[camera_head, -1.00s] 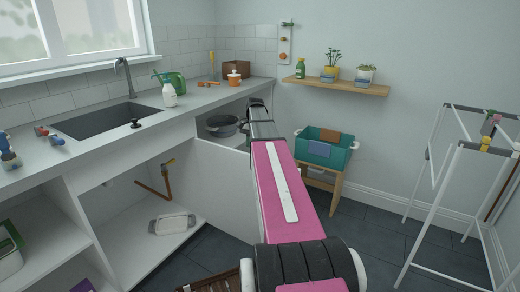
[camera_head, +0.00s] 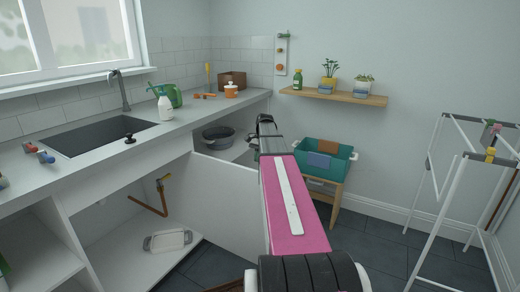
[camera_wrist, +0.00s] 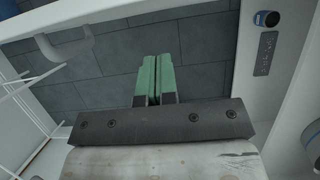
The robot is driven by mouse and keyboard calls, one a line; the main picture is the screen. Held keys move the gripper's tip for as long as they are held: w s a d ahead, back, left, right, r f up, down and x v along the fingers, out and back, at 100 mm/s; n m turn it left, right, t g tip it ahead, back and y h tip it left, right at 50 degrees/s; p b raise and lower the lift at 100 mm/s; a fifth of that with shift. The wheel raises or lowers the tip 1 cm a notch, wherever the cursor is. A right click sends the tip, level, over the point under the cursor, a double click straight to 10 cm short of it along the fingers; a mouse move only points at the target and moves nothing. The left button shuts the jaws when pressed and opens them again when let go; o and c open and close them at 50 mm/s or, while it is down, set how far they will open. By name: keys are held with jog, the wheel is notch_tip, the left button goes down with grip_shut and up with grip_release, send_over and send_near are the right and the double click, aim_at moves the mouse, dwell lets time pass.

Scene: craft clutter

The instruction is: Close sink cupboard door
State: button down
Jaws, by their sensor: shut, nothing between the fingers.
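The sink cupboard door (camera_head: 225,205) is a plain white panel in the head view. It stands swung out from the right side of the open cupboard under the sink, its far right part hidden behind my pink arm. My gripper (camera_head: 266,122) is beyond the door's top right corner, in front of the counter's end; contact with the door cannot be told. In the wrist view its green-tipped fingers (camera_wrist: 155,80) are together and empty above the dark floor tiles. The cupboard's inside (camera_head: 130,235) shows a brown pipe and a white container on its base.
A grey pot (camera_head: 218,138) sits on the open shelf behind the door. A teal crate (camera_head: 325,160) on a wooden stand is right of my gripper. A white drying rack (camera_head: 460,180) stands at far right. Dark floor (camera_head: 380,250) is clear between.

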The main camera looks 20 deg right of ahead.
jog(key=s+a, duration=0.2)
jog(key=a, duration=0.1)
jog(key=shift+s+a+f, duration=0.25)
jog(key=shift+s+f, duration=0.05)
jog(key=shift+f, duration=0.1)
jog(key=shift+a, duration=0.1)
